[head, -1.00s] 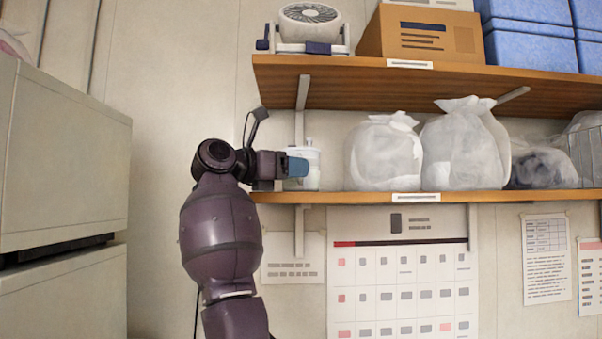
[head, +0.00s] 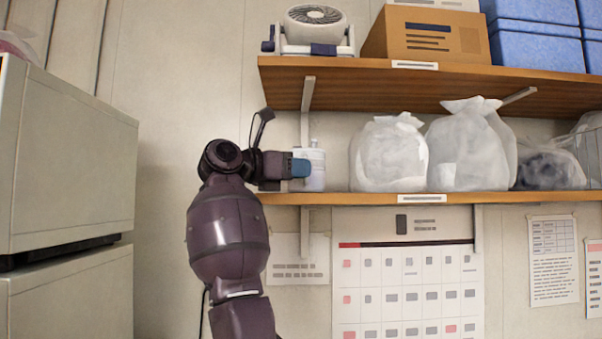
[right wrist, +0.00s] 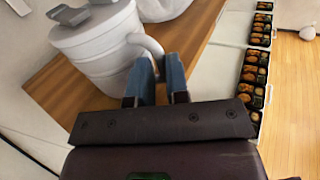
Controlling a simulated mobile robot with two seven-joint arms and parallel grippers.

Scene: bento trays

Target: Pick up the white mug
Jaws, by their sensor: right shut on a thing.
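The white mug (head: 316,168) stands at the left end of the lower shelf in the head view, partly hidden behind my right gripper (head: 300,168). My left gripper is not in view.
White bags (head: 388,155) stand right of the mug on the lower wooden shelf (head: 430,198). The upper shelf (head: 400,80) with a fan (head: 314,25) and a cardboard box (head: 425,35) is above. A grey cabinet (head: 70,160) is at the left. Food trays (right wrist: 256,70) show in the wrist view.

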